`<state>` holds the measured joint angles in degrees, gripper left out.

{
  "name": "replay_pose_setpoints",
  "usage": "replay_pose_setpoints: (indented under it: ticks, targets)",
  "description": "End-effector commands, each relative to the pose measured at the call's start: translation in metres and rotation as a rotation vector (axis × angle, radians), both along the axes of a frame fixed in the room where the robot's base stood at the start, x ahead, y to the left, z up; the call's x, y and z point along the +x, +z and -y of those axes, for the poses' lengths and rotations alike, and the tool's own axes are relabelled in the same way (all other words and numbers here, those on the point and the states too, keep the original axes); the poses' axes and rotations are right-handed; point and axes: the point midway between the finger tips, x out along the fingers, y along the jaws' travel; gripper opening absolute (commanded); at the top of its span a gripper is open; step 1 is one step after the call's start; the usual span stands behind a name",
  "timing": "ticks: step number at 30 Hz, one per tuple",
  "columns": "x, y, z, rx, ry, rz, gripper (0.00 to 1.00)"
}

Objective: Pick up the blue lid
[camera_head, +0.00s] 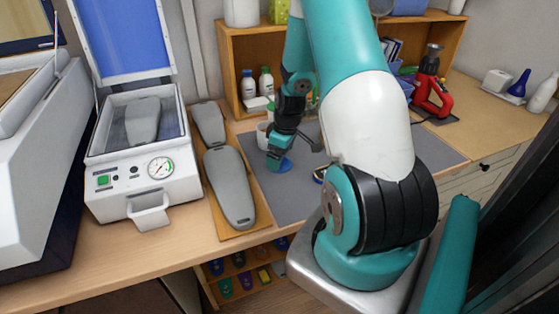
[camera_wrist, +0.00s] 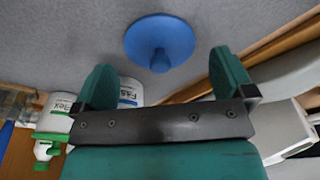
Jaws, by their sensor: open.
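The blue lid (camera_wrist: 160,42) is a round disc with a knob pointing up toward the camera. It lies on the grey mat (camera_wrist: 60,30) in the wrist view. In the head view the lid (camera_head: 283,166) shows partly, beside my gripper (camera_head: 284,158). In the wrist view my gripper (camera_wrist: 165,85) is open, its two teal fingers spread apart. The lid lies just beyond the fingertips, with the knob roughly between them in the picture. Nothing is between the fingers. Whether a finger touches the lid cannot be told.
A white labelled container (camera_wrist: 130,92) stands close to the left finger. A forming machine with a raised blue lid (camera_head: 120,40) stands at the left. Grey lasts (camera_head: 230,185) lie on a wooden board beside it. A wooden shelf (camera_head: 238,75) stands behind. The mat's front (camera_head: 285,205) is clear.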

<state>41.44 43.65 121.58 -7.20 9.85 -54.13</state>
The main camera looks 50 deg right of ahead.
Motion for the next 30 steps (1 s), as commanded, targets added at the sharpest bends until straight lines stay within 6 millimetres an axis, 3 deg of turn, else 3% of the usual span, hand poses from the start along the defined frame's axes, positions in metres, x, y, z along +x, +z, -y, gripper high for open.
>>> replay_pose_setpoints:
  ticks: [4,12,13,18,30]
  targets:
    - [0.003,-0.016,-0.001,0.002,0.001,-0.001,1.00]
    - [0.003,-0.020,-0.001,-0.001,0.000,0.001,1.00]
    - [0.003,-0.020,-0.001,-0.001,0.000,0.001,0.98]
    - [0.003,-0.020,-0.001,-0.001,0.000,0.001,0.59]
    - [0.003,-0.018,0.000,-0.001,0.000,0.001,0.56]
